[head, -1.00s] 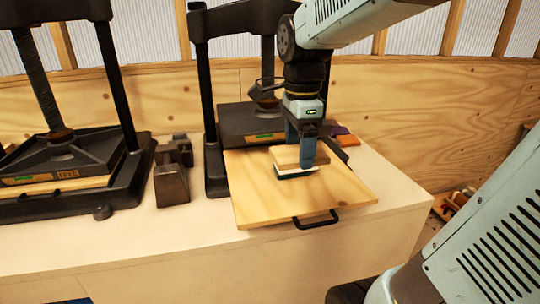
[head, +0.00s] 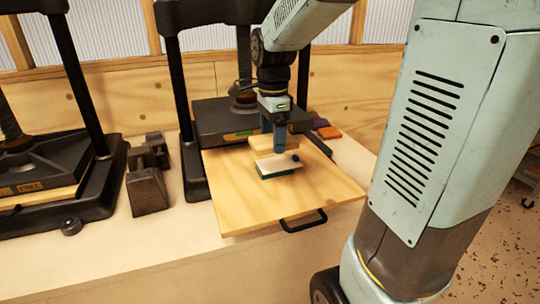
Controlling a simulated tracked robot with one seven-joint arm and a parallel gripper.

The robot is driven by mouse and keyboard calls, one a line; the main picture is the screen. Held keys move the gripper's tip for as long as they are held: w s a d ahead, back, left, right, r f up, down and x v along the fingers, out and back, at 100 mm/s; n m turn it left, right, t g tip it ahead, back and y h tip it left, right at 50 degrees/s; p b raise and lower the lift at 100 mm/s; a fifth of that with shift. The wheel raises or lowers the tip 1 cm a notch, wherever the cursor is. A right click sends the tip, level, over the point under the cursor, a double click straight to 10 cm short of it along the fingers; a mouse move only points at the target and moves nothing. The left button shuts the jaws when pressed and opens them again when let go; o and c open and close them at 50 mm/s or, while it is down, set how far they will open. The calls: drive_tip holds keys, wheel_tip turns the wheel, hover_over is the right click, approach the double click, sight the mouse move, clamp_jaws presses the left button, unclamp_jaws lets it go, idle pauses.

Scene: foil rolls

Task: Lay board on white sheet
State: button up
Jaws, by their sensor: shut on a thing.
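My gripper (head: 280,146) points down over the pull-out wooden panel and is shut on a small pale wooden board (head: 262,141). The white sheet (head: 280,164) tops a thin dark green block (head: 281,173) lying on the panel. In the picture the board shows just above and behind the white sheet. I cannot tell whether it is raised or how large the gap is. A small dark spot (head: 296,157) shows at the sheet's right back edge. The fingers hide part of the board.
The wooden panel (head: 235,205) has a black front handle (head: 304,221) and sits before a black press (head: 222,117). A metal block (head: 147,190) stands to the left. Orange (head: 329,132) and purple items lie at the back right. The panel's front is clear.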

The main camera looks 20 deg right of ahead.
hover_over(272, 164)
wheel_tip(272, 164, down, 5)
drive_tip(key=shift+s+a+f, duration=0.1)
drive_tip(key=shift+s+f, duration=0.05)
drive_tip(key=shift+f, duration=0.05)
wheel_tip(272, 164, down, 3)
drive_tip(key=shift+f, duration=0.15)
drive_tip(key=o, duration=0.9)
